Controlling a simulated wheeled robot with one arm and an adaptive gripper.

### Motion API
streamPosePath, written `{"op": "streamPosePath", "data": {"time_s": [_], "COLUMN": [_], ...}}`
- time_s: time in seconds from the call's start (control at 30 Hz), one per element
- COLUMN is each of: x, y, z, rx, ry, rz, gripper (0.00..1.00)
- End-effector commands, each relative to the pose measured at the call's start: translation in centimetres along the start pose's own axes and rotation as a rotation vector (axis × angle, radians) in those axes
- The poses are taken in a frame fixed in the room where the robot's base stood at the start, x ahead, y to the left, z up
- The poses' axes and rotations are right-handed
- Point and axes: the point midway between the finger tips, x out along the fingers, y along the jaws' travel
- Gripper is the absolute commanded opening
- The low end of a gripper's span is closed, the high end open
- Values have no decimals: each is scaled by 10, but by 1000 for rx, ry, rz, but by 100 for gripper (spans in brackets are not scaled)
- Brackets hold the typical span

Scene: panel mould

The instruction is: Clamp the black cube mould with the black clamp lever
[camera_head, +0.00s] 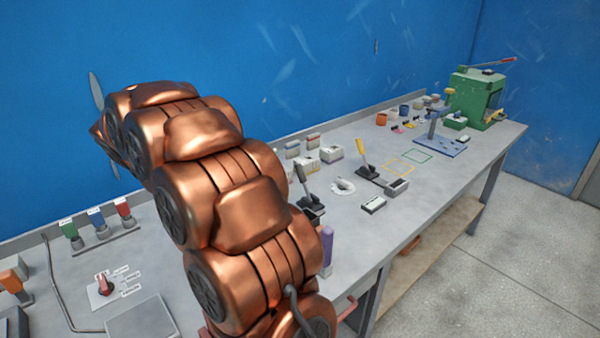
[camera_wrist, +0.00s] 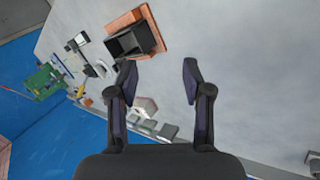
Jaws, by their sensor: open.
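In the wrist view a black open-topped box (camera_wrist: 131,42), which looks like the cube mould, rests on an orange-brown base (camera_wrist: 156,35). I cannot make it out in the head view, where my arm covers much of the bench. In the head view the black clamp lever (camera_head: 302,177) stands tilted on a dark base beside my arm. My gripper (camera_wrist: 158,70) is open, with nothing between its fingers. Its left finger lies just below the box in the picture, and I cannot tell the height gap. The gripper is hidden in the head view.
A yellow lever (camera_head: 360,150) and a small grey block (camera_head: 397,189) stand right of the black lever. A purple bottle (camera_head: 326,247) is beside my arm. White boxes (camera_head: 331,154) stand farther back. A green press (camera_head: 477,98) fills the far end. The bench front right is mostly clear.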

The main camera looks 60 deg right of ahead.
Motion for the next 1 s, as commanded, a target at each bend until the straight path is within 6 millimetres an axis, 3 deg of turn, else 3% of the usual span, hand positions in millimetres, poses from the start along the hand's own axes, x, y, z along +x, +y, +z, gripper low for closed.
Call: {"op": "streamPosePath", "data": {"time_s": [0.2, 0.5, 0.8, 1.0], "x": [24, 64, 109, 131], "y": [16, 48, 86, 108], "z": [-68, -145, -201, -220], "rx": [189, 463, 736, 875], "ry": [25, 84, 176, 235], "rz": [119, 294, 478, 579], "gripper": [50, 50, 50, 50]}}
